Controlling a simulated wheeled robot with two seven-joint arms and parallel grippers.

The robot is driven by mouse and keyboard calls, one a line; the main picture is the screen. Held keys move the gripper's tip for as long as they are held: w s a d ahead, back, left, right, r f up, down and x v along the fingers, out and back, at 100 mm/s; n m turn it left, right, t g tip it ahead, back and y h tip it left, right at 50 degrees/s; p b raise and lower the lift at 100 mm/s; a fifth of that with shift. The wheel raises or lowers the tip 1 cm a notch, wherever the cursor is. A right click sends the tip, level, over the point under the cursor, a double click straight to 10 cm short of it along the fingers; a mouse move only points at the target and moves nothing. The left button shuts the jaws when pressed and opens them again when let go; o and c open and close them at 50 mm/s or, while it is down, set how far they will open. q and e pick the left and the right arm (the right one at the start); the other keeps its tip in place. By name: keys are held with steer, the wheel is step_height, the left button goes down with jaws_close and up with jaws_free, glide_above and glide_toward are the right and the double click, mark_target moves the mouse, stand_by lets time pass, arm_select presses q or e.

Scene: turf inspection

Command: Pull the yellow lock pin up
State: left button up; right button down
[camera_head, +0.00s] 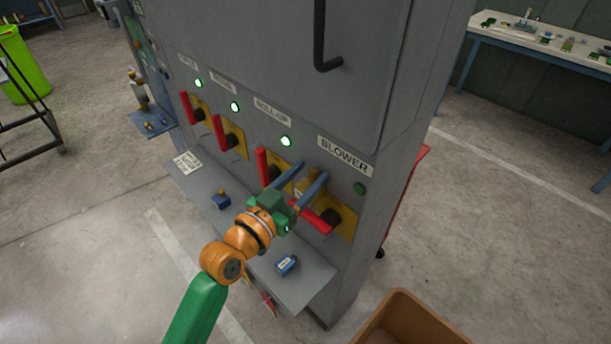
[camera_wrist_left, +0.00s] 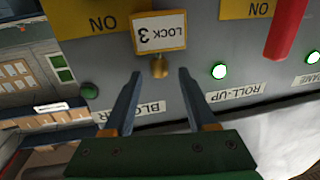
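The yellow lock pin is a small brass-yellow knob (camera_wrist_left: 158,68) on a yellow-framed tag reading "LOCK 3" (camera_wrist_left: 158,33), which appears upside down in the left wrist view. In the head view its yellow body (camera_head: 308,181) shows partly between my fingers, at the BLOWER switch. My left gripper (camera_head: 313,170) is open and empty, its two blue-grey fingers pointing at the panel. In the left wrist view the fingertips (camera_wrist_left: 160,73) are on either side of the knob, with gaps; whether they reach its depth I cannot tell. My right gripper is not in view.
The red BLOWER handle (camera_head: 316,218) is tilted just below my gripper; other red handles (camera_head: 262,167) stand more upright to the left. The BLOWER lamp (camera_head: 360,188) is dark green. A grey shelf (camera_head: 316,276) with a blue box (camera_head: 287,265) juts out below. A brown bin (camera_head: 410,322) stands at front right.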

arm_select(q)
steer(key=b+v, duration=0.1)
steer(key=v, duration=0.6)
steer(key=s+a+f+n+g+y, duration=0.3)
steer(key=s+a+f+g+y, duration=0.25)
steer(key=s+f, duration=0.5)
steer(key=s+a+f+n+g+y, duration=0.2)
steer(key=s+a+f+g+y, duration=0.45)
steer(key=f, duration=0.65)
steer(key=s+f+h, duration=0.1)
steer(key=s+f, duration=0.1)
steer(key=f, duration=0.7)
steer(key=s+f+h, duration=0.1)
steer(key=s+f, duration=0.2)
steer(key=f, duration=0.5)
steer(key=s+a+f+g, duration=0.1)
steer(key=s+a+f, duration=0.2)
steer(key=s+f, duration=0.5)
steer(key=shift+s+g+y, duration=0.3)
steer(key=shift+s, duration=0.9)
